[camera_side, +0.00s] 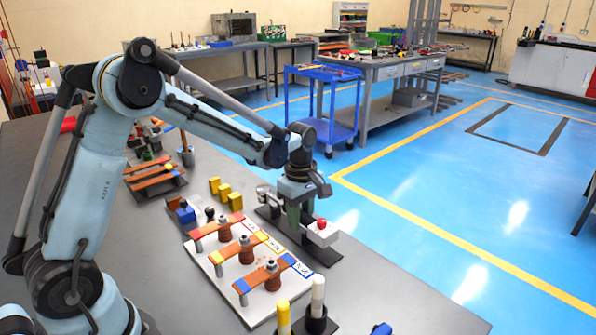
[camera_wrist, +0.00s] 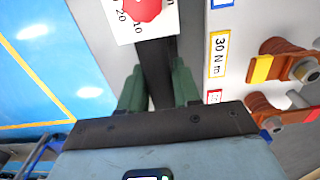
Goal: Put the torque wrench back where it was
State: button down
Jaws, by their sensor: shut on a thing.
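My gripper (camera_side: 300,218) reaches down over a dark base plate (camera_side: 327,257) right of the white board. Its green fingers, seen in the wrist view (camera_wrist: 158,88), are closed about a dark bar (camera_wrist: 155,72), which appears to be the torque wrench. The fingers and wrist hide most of it in the side view. A white box with a red knob (camera_side: 321,225) stands on the plate just right of the fingers. Its numbered dial (camera_wrist: 140,14) is at the top of the wrist view. I cannot tell whether the wrench touches the plate.
The white board (camera_side: 222,288) holds three copper-coloured bars (camera_side: 258,278) with bolts and torque labels. Yellow blocks (camera_side: 224,192) and a blue part (camera_side: 185,214) lie behind it. Yellow (camera_side: 284,318) and white (camera_side: 318,295) cylinders stand in front. The bench's front right is mostly clear.

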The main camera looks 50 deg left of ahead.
jog(key=shift+f, duration=0.55)
jog(key=c, duration=0.8)
grip_release()
notch_tip(320, 180, up, 13)
jog(key=shift+s+d+f+m+t, duration=0.2)
jog(key=shift+s+d+m+t, duration=0.75)
jog(key=shift+s+m, duration=1.8)
jog(key=shift+s+d+f+m+t, duration=0.35)
jog(key=shift+s+m+t, duration=1.45)
jog(key=shift+m, duration=1.45)
jog(key=shift+s+d+f+m+t, duration=0.1)
jog(key=shift+s+d+m+t, duration=0.7)
jog(key=shift+s+m, duration=2.1)
jog(key=shift+w, duration=0.15)
